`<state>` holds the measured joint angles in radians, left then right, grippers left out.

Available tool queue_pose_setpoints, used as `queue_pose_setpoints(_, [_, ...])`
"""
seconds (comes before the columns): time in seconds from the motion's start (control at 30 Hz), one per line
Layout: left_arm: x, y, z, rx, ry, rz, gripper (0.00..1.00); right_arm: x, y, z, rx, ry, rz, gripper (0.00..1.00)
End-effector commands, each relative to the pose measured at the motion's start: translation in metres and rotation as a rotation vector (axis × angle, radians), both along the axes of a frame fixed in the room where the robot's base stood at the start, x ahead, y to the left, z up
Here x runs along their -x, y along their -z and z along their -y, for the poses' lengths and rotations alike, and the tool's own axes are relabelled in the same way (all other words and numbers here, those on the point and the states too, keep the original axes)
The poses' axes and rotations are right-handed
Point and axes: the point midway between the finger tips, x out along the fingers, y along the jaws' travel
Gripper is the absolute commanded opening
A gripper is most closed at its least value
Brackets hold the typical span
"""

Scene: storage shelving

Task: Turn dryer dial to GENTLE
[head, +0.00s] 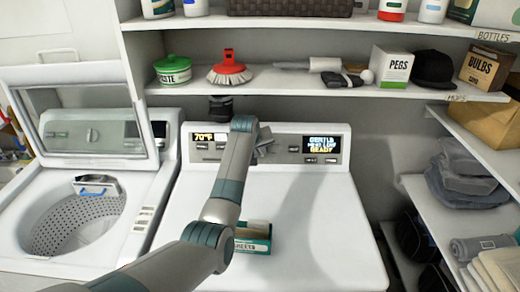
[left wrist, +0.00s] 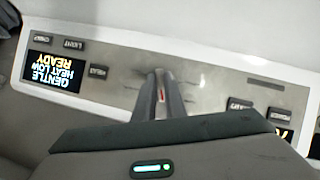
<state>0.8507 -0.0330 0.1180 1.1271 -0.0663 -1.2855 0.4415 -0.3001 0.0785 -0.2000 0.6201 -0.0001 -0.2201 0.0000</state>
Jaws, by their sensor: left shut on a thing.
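The white dryer (head: 300,205) stands in the middle, its control panel (head: 290,145) along the back edge. The panel display (head: 322,144) reads "GENTLE", "HEAT LOW", "READY"; it also shows upside down in the left wrist view (left wrist: 52,75). My left gripper (head: 264,143) is at the middle of the panel. In the left wrist view its fingers (left wrist: 160,92) are shut on the dial (left wrist: 162,96), of which only a sliver with a red mark shows between them. The rest of the dial is hidden by the fingers and arm. My right gripper is not in view.
A green-and-white box (head: 254,238) sits on the dryer top beside my left forearm. An open washer (head: 75,215) stands at left. A shelf above the panel holds a green-lidded tub (head: 173,72) and a red brush (head: 229,68). Side shelves with folded cloth (head: 470,175) are at right.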

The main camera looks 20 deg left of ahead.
Motion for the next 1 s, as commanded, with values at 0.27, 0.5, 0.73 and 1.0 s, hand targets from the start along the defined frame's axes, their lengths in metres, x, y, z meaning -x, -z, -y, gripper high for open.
queue_pose_setpoints(0.27, [0.001,0.0025,0.0005,0.035,-0.016,0.006,0.0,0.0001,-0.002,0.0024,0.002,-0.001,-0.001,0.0])
queue_pose_setpoints(0.5, [0.001,0.0026,0.0005,0.034,-0.016,0.006,0.0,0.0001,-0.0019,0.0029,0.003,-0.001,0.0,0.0])
queue_pose_setpoints(0.73, [0.0006,0.0018,0.0004,0.034,-0.016,0.006,0.29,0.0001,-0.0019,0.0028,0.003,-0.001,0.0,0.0])
queue_pose_setpoints(1.0, [0.0007,0.0002,0.0001,0.034,-0.016,0.009,0.29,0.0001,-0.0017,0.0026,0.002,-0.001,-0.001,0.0])
